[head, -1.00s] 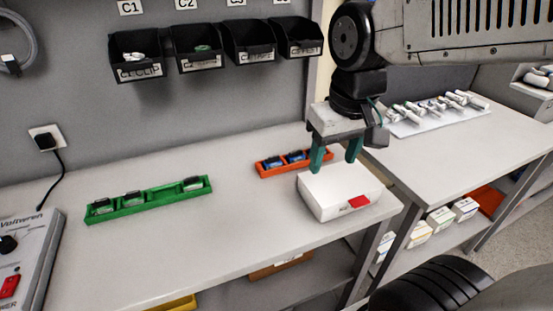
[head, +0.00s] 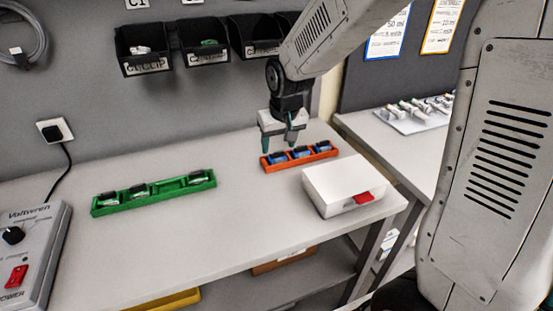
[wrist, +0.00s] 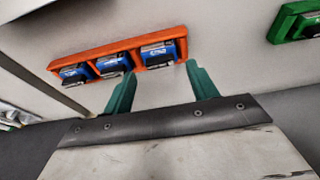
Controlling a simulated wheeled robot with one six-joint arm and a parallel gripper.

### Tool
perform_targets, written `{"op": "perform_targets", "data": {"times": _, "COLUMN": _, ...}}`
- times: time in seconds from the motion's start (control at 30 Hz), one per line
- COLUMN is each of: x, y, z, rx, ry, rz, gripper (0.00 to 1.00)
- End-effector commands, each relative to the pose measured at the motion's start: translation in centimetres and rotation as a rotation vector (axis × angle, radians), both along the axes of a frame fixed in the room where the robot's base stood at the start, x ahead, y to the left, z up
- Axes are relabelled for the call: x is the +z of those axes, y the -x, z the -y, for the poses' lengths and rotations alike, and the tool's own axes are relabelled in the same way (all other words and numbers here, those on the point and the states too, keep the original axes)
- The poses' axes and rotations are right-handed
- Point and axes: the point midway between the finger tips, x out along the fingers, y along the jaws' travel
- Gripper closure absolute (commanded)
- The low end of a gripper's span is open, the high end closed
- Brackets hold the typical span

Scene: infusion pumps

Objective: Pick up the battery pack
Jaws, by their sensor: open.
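An orange tray (head: 303,163) on the bench holds three blue-and-black packs: a left one (head: 277,158), a middle one (head: 300,153) and a right one (head: 322,148). A green tray (head: 150,203) to the left holds several dark packs with pale-green labels, with a bare stretch between two of them. My gripper (head: 279,146) is open and empty, above the left end of the orange tray. In the wrist view, its teal fingers (wrist: 161,92) point toward the orange tray (wrist: 133,67), and the nearest blue pack (wrist: 158,53) lies ahead between them, apart from both.
A white box (head: 335,191) with a red tab stands right of the orange tray, near the bench edge. Black bins (head: 145,48) hang on the wall behind. A grey device (head: 28,250) sits at far left. The bench between the trays is clear.

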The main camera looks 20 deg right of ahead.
Motion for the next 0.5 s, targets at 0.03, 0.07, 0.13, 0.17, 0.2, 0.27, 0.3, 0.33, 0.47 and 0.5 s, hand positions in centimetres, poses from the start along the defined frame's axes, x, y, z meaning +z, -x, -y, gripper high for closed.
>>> {"op": "perform_targets", "data": {"times": 0.03, "x": -1.0, "y": -0.1, "z": 0.0, "rx": 0.000, "ry": 0.000, "rz": -0.006, "gripper": 0.42}}
{"op": "perform_targets", "data": {"times": 0.07, "x": -1.4, "y": -0.2, "z": -0.1, "rx": 0.000, "ry": 0.000, "rz": -0.005, "gripper": 0.42}}
{"op": "perform_targets", "data": {"times": 0.13, "x": -2.3, "y": -0.5, "z": -0.1, "rx": 0.000, "ry": 0.000, "rz": -0.005, "gripper": 0.42}}
{"op": "perform_targets", "data": {"times": 0.17, "x": -2.6, "y": -0.6, "z": 0.0, "rx": 0.000, "ry": 0.000, "rz": -0.003, "gripper": 0.42}}
{"op": "perform_targets", "data": {"times": 0.2, "x": -2.9, "y": -0.7, "z": 0.0, "rx": 0.000, "ry": 0.000, "rz": -0.002, "gripper": 0.42}}
{"op": "perform_targets", "data": {"times": 0.27, "x": -3.1, "y": -0.8, "z": 0.0, "rx": 0.000, "ry": 0.000, "rz": -0.002, "gripper": 0.42}}
{"op": "perform_targets", "data": {"times": 0.3, "x": -3.2, "y": -0.8, "z": 0.0, "rx": 0.000, "ry": 0.000, "rz": -0.002, "gripper": 0.42}}
{"op": "perform_targets", "data": {"times": 0.33, "x": -3.2, "y": -0.8, "z": 0.0, "rx": 0.000, "ry": 0.000, "rz": -0.002, "gripper": 0.42}}
{"op": "perform_targets", "data": {"times": 0.47, "x": -3.2, "y": -0.8, "z": 0.0, "rx": 0.000, "ry": 0.000, "rz": -0.001, "gripper": 0.42}}
{"op": "perform_targets", "data": {"times": 0.5, "x": -3.2, "y": -0.8, "z": 0.0, "rx": 0.000, "ry": 0.000, "rz": -0.001, "gripper": 0.47}}
